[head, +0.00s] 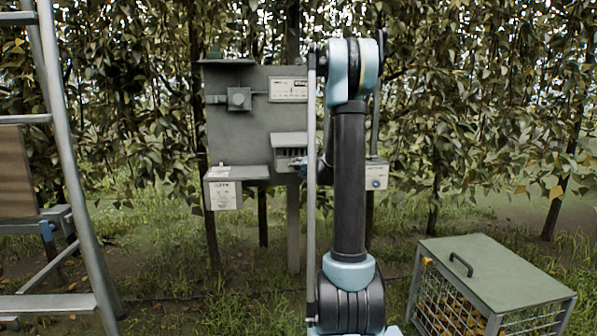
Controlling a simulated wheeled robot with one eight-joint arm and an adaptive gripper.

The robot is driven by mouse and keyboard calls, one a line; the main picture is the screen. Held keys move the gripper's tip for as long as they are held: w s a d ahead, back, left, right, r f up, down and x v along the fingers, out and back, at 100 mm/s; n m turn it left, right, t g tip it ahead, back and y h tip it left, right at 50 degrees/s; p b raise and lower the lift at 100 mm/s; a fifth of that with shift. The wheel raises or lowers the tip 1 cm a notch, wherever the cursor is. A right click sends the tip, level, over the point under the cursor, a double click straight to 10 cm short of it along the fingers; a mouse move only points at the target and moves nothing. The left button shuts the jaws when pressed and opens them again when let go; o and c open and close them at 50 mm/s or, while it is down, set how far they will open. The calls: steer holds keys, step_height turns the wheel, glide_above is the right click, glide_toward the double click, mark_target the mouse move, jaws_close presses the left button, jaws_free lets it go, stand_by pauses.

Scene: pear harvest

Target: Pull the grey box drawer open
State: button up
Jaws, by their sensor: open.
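A grey panel (233,130) stands on posts in front of the foliage. A grey box (238,172) with a flat top and a white label on its front sticks out at its lower left; I cannot tell whether this is the drawer box. A smaller pale box (376,176) with a label and a blue mark shows right of my arm. My gripper (300,164) is mostly hidden behind my own arm; only a small dark part shows near the slotted fitting at the panel's lower middle. It is open, and I cannot tell whether it touches anything. No handle is clear.
A metal ladder (72,170) stands at the left. A wire crate (495,270) with a green lid and handle, holding yellowish fruit, sits on the grass at the lower right. A slotted fitting (291,140) is on the panel. Grass in front of the panel looks clear.

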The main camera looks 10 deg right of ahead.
jaws_close()
steer(key=s, duration=1.2)
steer(key=shift+s, duration=0.4)
jaws_free()
steer(key=shift+s, duration=0.1)
steer(key=v, duration=1.1)
steer(key=shift+s+d, duration=0.15)
steer(key=shift+s, duration=0.1)
